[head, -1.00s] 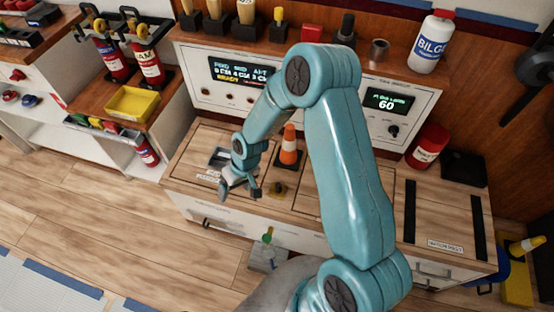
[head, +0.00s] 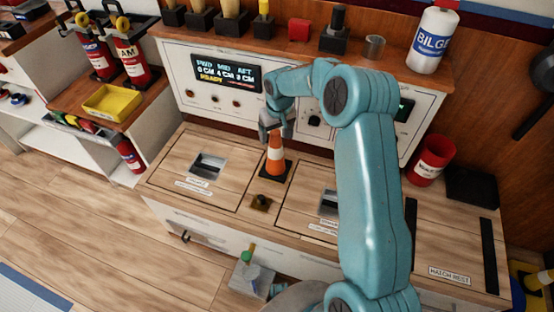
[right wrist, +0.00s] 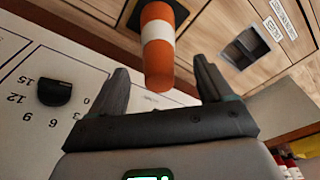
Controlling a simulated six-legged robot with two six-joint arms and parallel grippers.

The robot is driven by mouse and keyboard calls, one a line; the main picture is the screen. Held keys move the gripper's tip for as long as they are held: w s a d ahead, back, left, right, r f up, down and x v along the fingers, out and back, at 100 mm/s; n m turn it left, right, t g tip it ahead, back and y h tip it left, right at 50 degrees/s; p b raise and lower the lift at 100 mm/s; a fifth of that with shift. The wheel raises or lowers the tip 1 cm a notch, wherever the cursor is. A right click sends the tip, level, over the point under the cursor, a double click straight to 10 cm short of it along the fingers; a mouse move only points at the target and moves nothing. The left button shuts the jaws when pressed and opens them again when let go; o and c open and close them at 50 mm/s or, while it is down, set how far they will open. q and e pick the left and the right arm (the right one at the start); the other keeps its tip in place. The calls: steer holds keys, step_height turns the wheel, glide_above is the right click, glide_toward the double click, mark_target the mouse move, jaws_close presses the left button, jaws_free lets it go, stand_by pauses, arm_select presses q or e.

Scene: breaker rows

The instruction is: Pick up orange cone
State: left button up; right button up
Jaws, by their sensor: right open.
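The orange cone (head: 275,156) has a white band and a dark square base. It stands upright on the wooden counter (head: 180,165), between two recessed hatch handles. My right gripper (head: 272,130) is right above and around the cone's tip in the head view. In the right wrist view the cone (right wrist: 158,50) lies between the two dark fingers of my gripper (right wrist: 160,90), with space on both sides. The fingers are apart and not closed on it. My left gripper is not in view.
A console with a display (head: 226,73) stands behind the cone. A white BILGE bottle (head: 433,42) sits on the shelf above, and a red canister (head: 431,160) stands to the right. A yellow tray (head: 113,102) is at the left. The counter left of the cone is clear.

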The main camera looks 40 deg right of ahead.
mark_target(275, 142)
steer(key=f, duration=0.2)
steer(key=f+b, duration=0.1)
steer(key=f, duration=0.2)
steer(key=shift+w+d+f, duration=0.15)
steer(key=shift+w+f, duration=0.15)
steer(key=shift+w, duration=0.05)
steer(key=shift+r, duration=0.1)
jaws_close()
